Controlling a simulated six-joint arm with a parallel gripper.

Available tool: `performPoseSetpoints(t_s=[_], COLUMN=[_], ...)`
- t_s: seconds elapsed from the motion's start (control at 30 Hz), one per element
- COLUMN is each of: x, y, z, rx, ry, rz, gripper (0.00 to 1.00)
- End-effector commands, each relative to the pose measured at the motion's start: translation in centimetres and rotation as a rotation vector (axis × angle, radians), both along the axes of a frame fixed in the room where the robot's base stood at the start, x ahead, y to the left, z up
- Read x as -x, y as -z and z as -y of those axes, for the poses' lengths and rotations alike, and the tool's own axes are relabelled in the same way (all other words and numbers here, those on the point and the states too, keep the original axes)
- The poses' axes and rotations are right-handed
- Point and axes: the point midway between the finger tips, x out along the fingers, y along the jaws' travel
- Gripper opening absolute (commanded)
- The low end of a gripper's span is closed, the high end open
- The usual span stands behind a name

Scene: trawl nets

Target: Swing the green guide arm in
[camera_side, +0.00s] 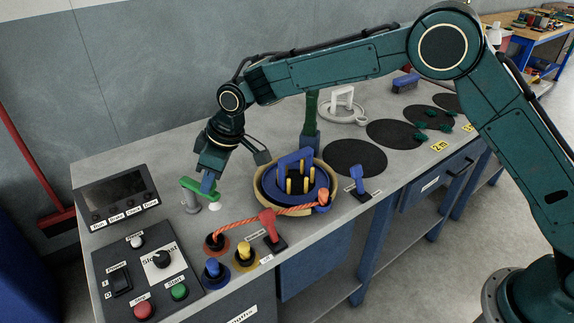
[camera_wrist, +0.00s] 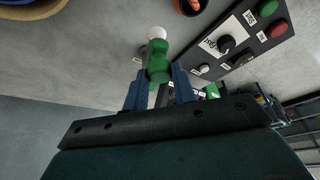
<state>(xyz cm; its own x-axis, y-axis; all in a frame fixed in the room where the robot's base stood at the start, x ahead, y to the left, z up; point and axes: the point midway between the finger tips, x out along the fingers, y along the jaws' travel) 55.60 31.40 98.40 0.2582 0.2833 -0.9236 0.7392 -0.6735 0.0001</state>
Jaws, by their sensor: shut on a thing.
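The green guide arm (camera_side: 191,186) sits on a short grey post at the left of the bench, behind the control box. My gripper (camera_side: 208,184) reaches down from above and is shut on the guide arm near its free end. In the wrist view the green end (camera_wrist: 158,62) shows at the fingertips of my gripper (camera_wrist: 158,80). A small white knob (camera_side: 215,206) is just below the gripper. My fingers hide part of the arm.
A round tan and blue drum (camera_side: 263,182) with upright pegs and an orange rope stands to the right. The control box (camera_side: 178,271) and a dark display (camera_side: 117,198) are at the front left. Red, yellow and blue (camera_side: 212,266) fittings line the front edge.

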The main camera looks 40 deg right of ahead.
Motion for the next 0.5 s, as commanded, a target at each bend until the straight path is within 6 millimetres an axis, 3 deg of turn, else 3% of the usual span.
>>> performPoseSetpoints(t_s=[0.5], x=[-2.0], y=[-0.1], z=[2.7], rx=[0.000], ry=[-0.382], rz=[0.002], gripper=[0.00])
